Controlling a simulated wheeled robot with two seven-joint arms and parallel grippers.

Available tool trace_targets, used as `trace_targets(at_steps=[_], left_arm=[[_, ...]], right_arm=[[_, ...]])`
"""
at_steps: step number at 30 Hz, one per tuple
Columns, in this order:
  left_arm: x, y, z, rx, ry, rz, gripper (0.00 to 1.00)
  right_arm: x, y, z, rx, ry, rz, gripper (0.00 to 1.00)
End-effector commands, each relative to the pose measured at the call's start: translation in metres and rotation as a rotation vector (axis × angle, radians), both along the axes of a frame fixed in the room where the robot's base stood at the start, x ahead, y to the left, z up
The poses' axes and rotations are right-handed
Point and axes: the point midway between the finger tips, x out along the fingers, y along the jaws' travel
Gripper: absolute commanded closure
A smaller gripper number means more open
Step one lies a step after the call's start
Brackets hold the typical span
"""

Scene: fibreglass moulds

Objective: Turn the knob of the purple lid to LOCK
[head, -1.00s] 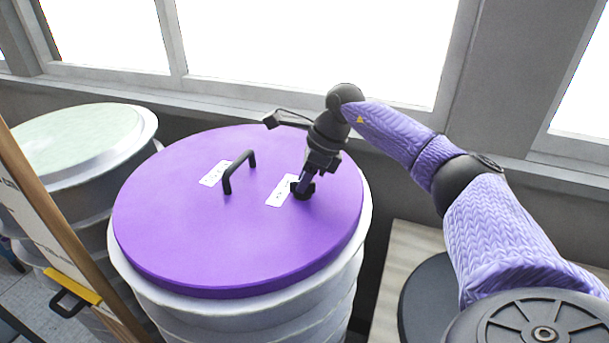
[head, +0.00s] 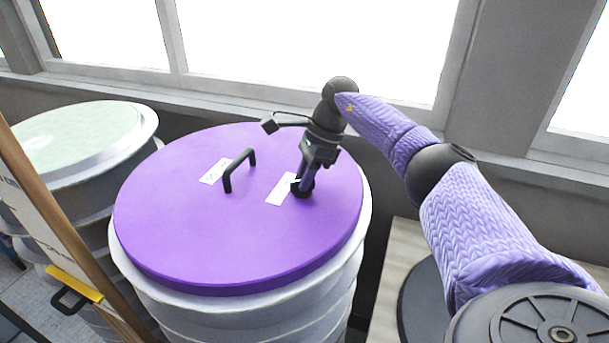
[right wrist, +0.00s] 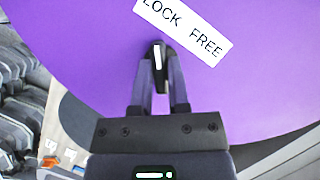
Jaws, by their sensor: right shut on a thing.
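The purple lid (head: 180,240) lies flat on a white ribbed drum. A black knob (head: 302,191) stands near its right side, beside a white label (head: 281,188). In the right wrist view, the label (right wrist: 183,27) reads LOCK on the left and FREE on the right. The knob (right wrist: 158,48) shows there between my fingertips, with a white mark on it. Fingers hide much of the knob, so its exact setting is hard to tell. My right gripper (head: 304,183) comes down from above and is shut on the knob. My left gripper is not in view.
A black bar handle (head: 238,168) rises from the lid's middle, left of my gripper, with another white label (head: 214,172) beside it. A second drum with a pale green top (head: 80,130) stands at left. A wooden-edged board (head: 65,225) leans in front. Windows line the back.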

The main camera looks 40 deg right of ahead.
Motion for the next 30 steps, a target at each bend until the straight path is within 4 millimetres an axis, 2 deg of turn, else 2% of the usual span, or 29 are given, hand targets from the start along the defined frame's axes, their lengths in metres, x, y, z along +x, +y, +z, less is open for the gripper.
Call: trace_targets(at_steps=[7, 8, 12, 22, 26, 30], left_arm=[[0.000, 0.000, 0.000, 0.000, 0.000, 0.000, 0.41], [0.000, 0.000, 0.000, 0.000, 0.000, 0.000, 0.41], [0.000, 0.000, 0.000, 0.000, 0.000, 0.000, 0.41], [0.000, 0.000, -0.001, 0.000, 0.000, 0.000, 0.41], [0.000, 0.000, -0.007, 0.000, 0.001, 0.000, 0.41], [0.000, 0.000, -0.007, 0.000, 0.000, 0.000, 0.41]], right_arm=[[0.000, 0.000, 0.000, -0.001, 0.000, -0.001, 1.00], [0.000, 0.000, 0.000, -0.001, 0.000, -0.001, 0.73], [0.000, 0.000, 0.000, -0.001, 0.000, -0.001, 0.44], [0.000, -0.002, 0.004, -0.001, -0.002, -0.002, 0.44], [-0.003, -0.010, 0.025, 0.000, -0.006, -0.003, 0.44], [-0.008, -0.022, 0.059, 0.000, -0.005, -0.004, 0.44]])
